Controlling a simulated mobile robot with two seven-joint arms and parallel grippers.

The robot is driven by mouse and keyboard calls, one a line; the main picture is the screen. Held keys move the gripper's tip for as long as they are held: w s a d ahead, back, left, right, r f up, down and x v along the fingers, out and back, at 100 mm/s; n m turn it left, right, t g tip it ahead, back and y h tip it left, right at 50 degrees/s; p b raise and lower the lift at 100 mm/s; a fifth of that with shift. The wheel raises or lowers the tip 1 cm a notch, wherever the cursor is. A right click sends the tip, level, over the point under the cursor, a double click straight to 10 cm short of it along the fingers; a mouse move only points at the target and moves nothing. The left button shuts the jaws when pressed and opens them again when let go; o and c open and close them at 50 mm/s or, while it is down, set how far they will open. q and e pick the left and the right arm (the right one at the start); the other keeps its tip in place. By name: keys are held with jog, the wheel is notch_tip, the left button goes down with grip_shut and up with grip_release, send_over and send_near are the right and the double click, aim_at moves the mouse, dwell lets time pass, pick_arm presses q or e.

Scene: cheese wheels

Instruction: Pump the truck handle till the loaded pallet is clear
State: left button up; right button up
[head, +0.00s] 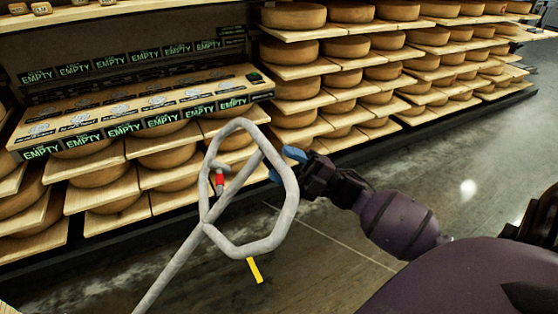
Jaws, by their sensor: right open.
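The truck handle (247,250) is a pale grey tube bent into a loop on a slanting shaft. A small red lever (220,181) sits inside the loop. My right gripper (284,165) has blue fingertips and is open at the upper right side of the loop. One fingertip shows on each side of the tube there; I cannot tell whether either touches it. The truck's body, the forks and the loaded pallet are out of view. My left gripper is not in view.
Wooden shelves (317,71) full of cheese wheels (297,88) line the back. A board with green "EMPTY" labels (120,130) juts out at the left. A yellow strip (255,270) shows below the loop. Grey floor (440,160) is clear at the right.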

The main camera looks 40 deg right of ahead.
jog(key=shift+x, duration=0.9)
grip_shut()
